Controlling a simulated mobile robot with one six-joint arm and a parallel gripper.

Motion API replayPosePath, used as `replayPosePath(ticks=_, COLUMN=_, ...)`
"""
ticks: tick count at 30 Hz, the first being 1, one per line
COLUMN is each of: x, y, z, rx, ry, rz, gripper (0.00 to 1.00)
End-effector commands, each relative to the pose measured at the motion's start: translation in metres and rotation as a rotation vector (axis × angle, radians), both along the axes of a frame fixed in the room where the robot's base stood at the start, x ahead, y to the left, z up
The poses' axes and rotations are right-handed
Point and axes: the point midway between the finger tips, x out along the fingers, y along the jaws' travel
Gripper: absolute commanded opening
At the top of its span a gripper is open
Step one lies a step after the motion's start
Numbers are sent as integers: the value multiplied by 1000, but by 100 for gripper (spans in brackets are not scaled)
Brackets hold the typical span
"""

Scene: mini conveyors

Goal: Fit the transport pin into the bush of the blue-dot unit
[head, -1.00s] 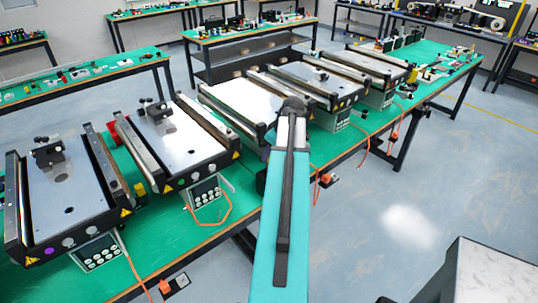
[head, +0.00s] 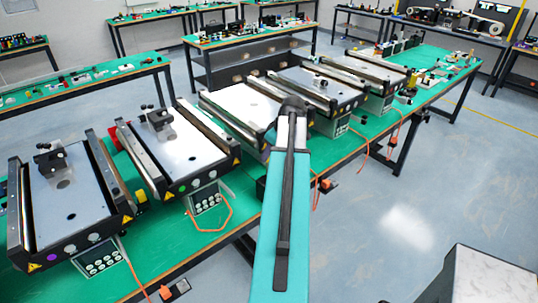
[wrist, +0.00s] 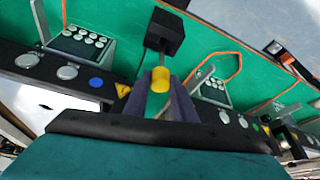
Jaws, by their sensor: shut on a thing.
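My gripper (wrist: 160,84) is shut on the yellow head of the transport pin (wrist: 160,80) in the wrist view. A grey shank runs from the head toward a black block (wrist: 168,28) over the green bench. I cannot tell whether the shank is in the block or only in front of it. The blue dot (wrist: 95,82) is on the dark front rail of its unit, left of my gripper. In the head view, the blue-dot unit (head: 243,103) has a pale top, and my arm covers part of its front. Its bush cannot be made out. My gripper is hidden in the head view.
A green-dot unit (head: 180,152) and a purple-dot unit (head: 65,205) stand to the left in the head view. More units stand at the back right. Keypad boxes (head: 205,199) with orange cables (head: 230,213) sit along the bench front. Open floor lies to the right.

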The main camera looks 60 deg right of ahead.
Motion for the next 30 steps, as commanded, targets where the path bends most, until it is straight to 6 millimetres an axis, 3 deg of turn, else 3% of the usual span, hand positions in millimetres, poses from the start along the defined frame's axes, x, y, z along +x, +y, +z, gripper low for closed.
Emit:
replayPosePath(ticks=19, x=0, y=0, z=23, rx=-1, ry=-1, rz=0, gripper=0)
replayPosePath(ticks=30, x=0, y=0, z=25, rx=0, ry=0, rz=0, gripper=0)
